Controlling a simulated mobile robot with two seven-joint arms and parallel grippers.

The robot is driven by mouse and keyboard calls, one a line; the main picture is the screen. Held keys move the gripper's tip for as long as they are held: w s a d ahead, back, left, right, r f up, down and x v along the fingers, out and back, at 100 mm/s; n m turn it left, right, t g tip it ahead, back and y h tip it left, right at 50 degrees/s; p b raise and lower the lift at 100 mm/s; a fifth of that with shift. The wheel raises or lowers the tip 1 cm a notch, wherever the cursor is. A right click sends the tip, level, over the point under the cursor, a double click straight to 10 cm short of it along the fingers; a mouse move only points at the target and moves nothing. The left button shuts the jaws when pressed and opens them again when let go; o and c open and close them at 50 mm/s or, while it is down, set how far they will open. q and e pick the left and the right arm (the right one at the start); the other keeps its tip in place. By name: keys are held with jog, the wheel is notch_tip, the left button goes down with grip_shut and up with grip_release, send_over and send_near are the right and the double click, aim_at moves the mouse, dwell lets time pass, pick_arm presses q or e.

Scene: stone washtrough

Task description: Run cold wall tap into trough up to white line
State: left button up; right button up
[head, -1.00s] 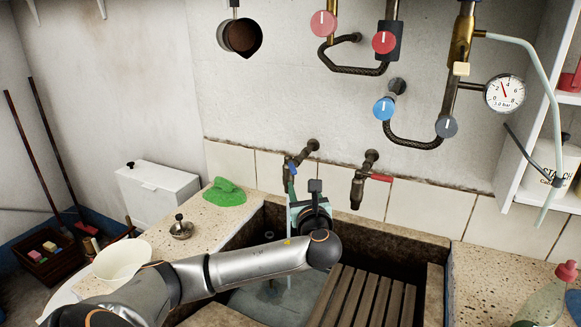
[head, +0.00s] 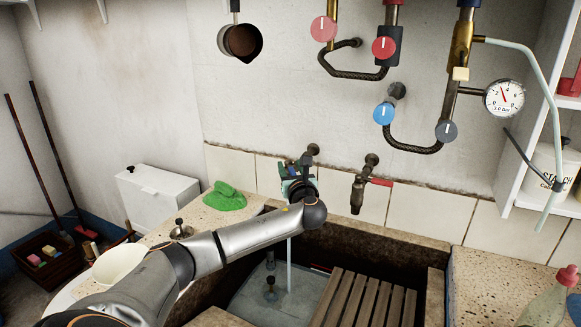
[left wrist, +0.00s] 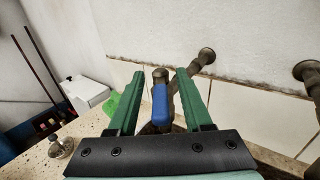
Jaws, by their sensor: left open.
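The cold wall tap shows in the left wrist view with its blue lever (left wrist: 160,103) and brown metal pipe (left wrist: 190,70). My left gripper (left wrist: 160,76) is open, its two green fingers on either side of the blue lever, with gaps showing. In the head view my left gripper (head: 291,172) covers most of this tap. A thin stream of water (head: 289,264) falls below it into the stone trough (head: 375,240). Shallow-looking water (head: 250,300) lies in the trough. My arm hides part of the trough, and I cannot clearly make out the white line. My right gripper is not in view.
A red-levered tap (head: 359,192) is on the wall to the right. A wooden slatted rack (head: 365,300) lies in the trough's right part. A green cloth (head: 225,196) and a metal plug (head: 181,229) rest on the left ledge. Pipes and valves hang above.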

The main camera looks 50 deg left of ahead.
pick_arm(q)
jog(key=shift+w+a, duration=0.15)
jog(key=shift+a, duration=0.1)
jog(key=shift+c, duration=0.2)
grip_shut()
dwell(1.1)
